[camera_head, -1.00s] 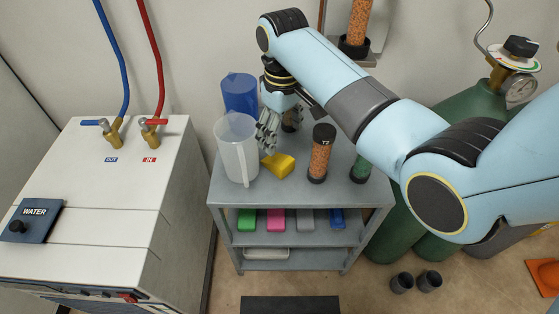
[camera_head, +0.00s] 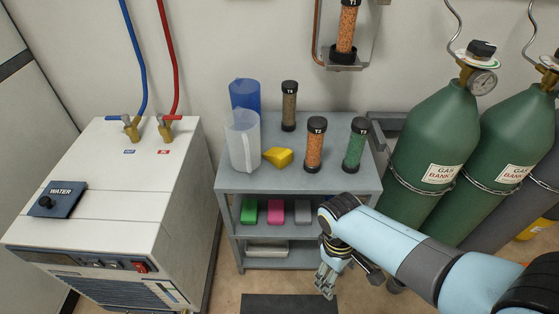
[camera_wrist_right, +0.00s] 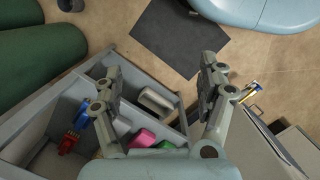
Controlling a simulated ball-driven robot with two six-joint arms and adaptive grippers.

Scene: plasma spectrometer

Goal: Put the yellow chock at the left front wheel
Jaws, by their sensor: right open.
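The yellow chock (camera_head: 277,158) lies on the top of the grey shelf unit (camera_head: 240,184), between the clear jug and an orange-filled tube. My right gripper (camera_head: 326,284) is low in front of the shelf unit, below and apart from the yellow chock. In the right wrist view the right gripper (camera_wrist_right: 160,70) has its two fingers spread with nothing between them. I cannot make out a left front wheel. My left gripper is not in view.
A clear jug (camera_head: 243,142), a blue jug (camera_head: 243,93) and several tubes share the top. Green (camera_head: 249,211) and pink (camera_head: 275,211) blocks lie on the shelf below. A dark mat (camera_head: 282,304) lies on the floor. A white chiller (camera_head: 105,160) stands left, gas cylinders (camera_head: 430,150) right.

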